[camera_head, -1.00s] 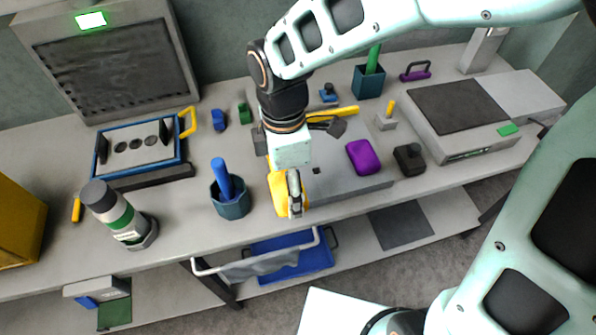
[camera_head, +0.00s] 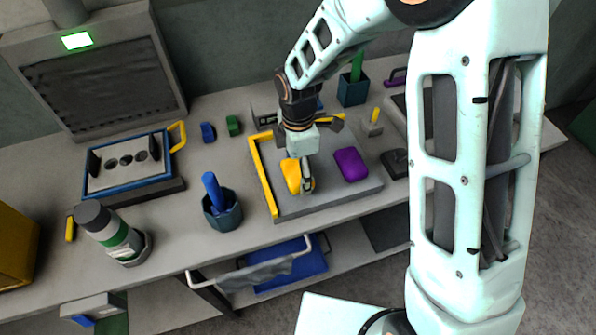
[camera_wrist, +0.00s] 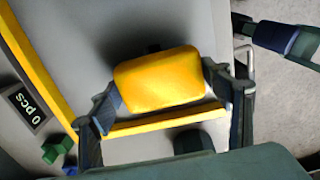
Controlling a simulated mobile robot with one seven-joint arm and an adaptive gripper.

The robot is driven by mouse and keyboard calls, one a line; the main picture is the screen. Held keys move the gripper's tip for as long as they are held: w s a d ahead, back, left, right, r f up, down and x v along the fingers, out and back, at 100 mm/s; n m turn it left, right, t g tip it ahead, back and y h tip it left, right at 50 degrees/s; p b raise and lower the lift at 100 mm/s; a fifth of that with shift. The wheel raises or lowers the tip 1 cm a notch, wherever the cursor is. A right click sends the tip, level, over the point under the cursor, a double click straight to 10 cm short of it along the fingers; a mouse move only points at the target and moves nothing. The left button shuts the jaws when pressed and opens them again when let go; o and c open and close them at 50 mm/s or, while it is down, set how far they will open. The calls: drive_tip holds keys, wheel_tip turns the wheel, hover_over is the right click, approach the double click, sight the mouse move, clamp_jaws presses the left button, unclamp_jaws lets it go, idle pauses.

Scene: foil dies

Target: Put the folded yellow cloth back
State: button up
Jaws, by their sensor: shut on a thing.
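The folded yellow cloth (camera_head: 291,174) is a plump, rounded yellow pad in my gripper (camera_head: 305,178). In the wrist view the cloth (camera_wrist: 158,80) sits between the two dark fingers of my gripper (camera_wrist: 160,92), which are shut on its ends. It is over the grey plate (camera_head: 330,198), right of the yellow strip (camera_head: 262,176) along the plate's left edge. A dark shadow lies beside it; I cannot tell whether it touches the plate. A purple pad (camera_head: 350,164) lies on the plate to the right.
A blue cup (camera_head: 222,211) with a blue handle stands left of the plate. A bottle (camera_head: 108,233) and a blue-framed box (camera_head: 130,165) are farther left. A black item (camera_head: 395,162) is at the right. A small "0 pcs" display (camera_wrist: 31,106) shows in the wrist view.

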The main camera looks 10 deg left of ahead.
sight(298, 171)
drive_tip(key=shift+f, duration=0.9)
drive_tip(key=shift+f, duration=0.15)
drive_tip(key=o, duration=1.1)
wheel_tip(298, 171, up, 12)
drive_tip(key=shift+b, duration=0.4)
